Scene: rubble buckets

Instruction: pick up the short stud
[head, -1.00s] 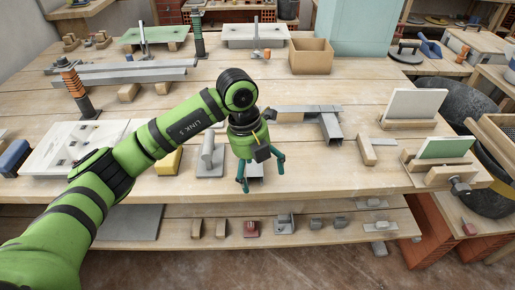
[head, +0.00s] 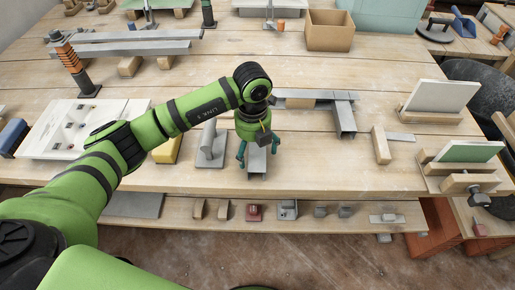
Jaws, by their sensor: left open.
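A short grey metal channel piece (head: 257,165), which looks like the short stud, lies on the wooden workbench (head: 330,180) near its front edge. My left gripper (head: 258,154) is open and points down over it. One finger shows at each side of the piece, and its far end is hidden behind the gripper. I cannot tell whether the fingers touch it. My right gripper is not in view.
A grey trowel-like tool (head: 211,148) and a yellow block (head: 168,150) are left of the gripper. Another grey channel (head: 344,120) lies to the right. A lower shelf (head: 365,213) holds several small blocks. Bare bench lies right of the gripper.

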